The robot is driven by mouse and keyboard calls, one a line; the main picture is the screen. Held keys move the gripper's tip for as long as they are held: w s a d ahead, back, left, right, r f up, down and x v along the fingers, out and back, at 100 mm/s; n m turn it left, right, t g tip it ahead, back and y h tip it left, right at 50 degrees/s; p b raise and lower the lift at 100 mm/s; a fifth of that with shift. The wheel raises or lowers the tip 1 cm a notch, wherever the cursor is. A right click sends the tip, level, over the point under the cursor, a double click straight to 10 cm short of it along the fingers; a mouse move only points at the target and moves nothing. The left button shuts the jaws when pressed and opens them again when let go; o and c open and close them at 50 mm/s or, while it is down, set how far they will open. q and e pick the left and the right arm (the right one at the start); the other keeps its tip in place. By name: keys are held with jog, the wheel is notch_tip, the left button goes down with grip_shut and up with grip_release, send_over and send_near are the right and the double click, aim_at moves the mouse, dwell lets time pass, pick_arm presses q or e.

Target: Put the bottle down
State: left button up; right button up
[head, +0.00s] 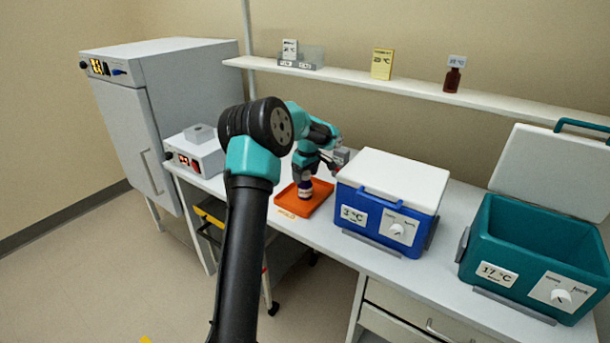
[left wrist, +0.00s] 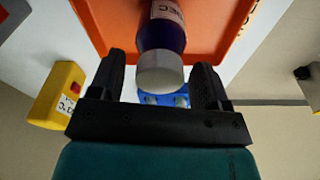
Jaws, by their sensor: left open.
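The bottle (head: 305,189) is dark blue with a white cap and a pale label. It stands on the orange tray (head: 291,206) on the bench. In the left wrist view the bottle (left wrist: 163,36) shows cap nearest me, over the orange tray (left wrist: 221,22). My left gripper (head: 308,172) is at the bottle's upper part in the head view. In the left wrist view its two fingers (left wrist: 160,75) are spread either side of the cap, with gaps visible. My right gripper is not in view.
A closed blue cool box (head: 388,203) marked 3 °C stands right of the tray. An open teal box (head: 532,252) marked 17 °C stands farther right. A small white device (head: 195,153) is at the left. A shelf (head: 400,88) runs above.

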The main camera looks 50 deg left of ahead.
pick_arm(q)
notch_tip(320, 180, up, 12)
jog(key=d, duration=0.1)
jog(key=shift+d, duration=0.25)
dwell(1.5)
